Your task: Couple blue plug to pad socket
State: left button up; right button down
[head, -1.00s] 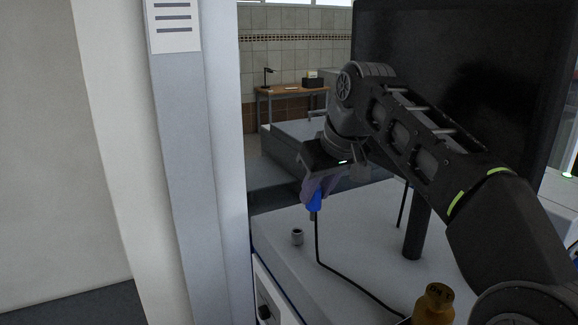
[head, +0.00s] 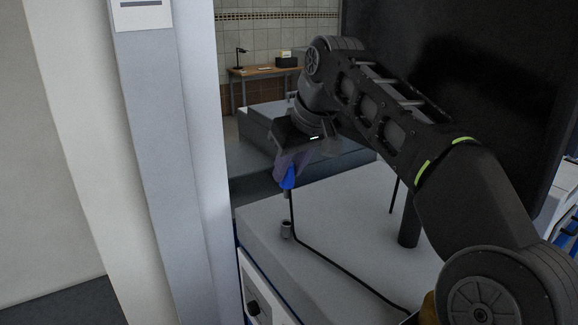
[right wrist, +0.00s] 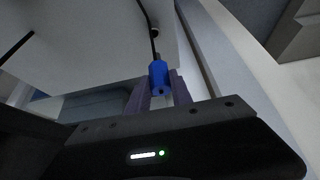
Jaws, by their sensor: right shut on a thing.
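My right gripper (head: 289,168) is shut on the blue plug (head: 288,181) and holds it above the light grey top of a unit. A black cable runs from the plug down across that surface. My left gripper is not in view.
A large dark monitor (head: 460,90) on a post (head: 409,225) stands at the right behind my right arm. A tall pale panel (head: 175,150) rises on the left. An orange-brown bottle (head: 429,308) is mostly hidden at the bottom. The grey top (head: 345,235) is otherwise largely clear.

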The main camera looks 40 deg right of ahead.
aim_at(291, 186)
jog(key=shift+f+b, duration=1.9)
jog(key=shift+f, duration=0.65)
jog(key=shift+f+b, duration=1.5)
jog(key=shift+f, duration=0.55)
jog(key=c, duration=1.1)
grip_release()
jog(key=shift+o, duration=0.2)
